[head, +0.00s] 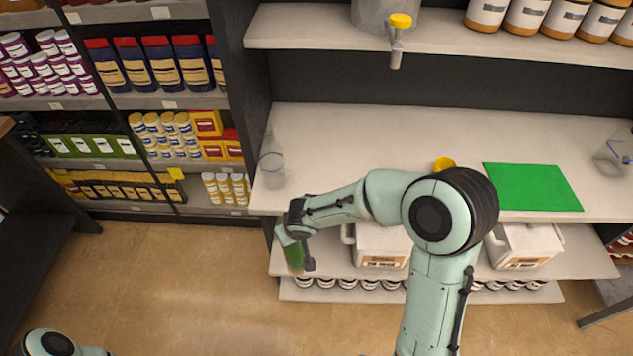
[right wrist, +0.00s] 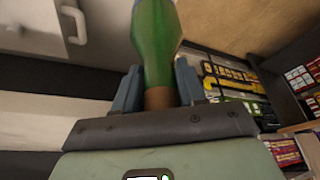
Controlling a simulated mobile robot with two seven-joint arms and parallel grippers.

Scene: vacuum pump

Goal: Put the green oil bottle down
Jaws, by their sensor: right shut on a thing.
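The green oil bottle (right wrist: 158,45) is between the fingers of my right gripper (right wrist: 158,88) in the right wrist view. Its brown end sits near the gripper's palm. In the head view my right gripper (head: 300,255) is low at the left front of the shelf unit, with the green bottle (head: 295,254) in it, held out over the floor in front of the lower shelf. Part of the bottle is hidden by the gripper. A flat green mat (head: 532,187) lies bare on the right of the middle shelf. My left gripper is not in view; only a bit of my left arm shows at the bottom left.
The middle shelf (head: 330,135) has free room in its centre. A clear container (head: 271,165) stands at its left end, another (head: 616,150) at its right, and a yellow item (head: 444,163) near the front. White canisters (head: 380,245) stand on the lower shelf.

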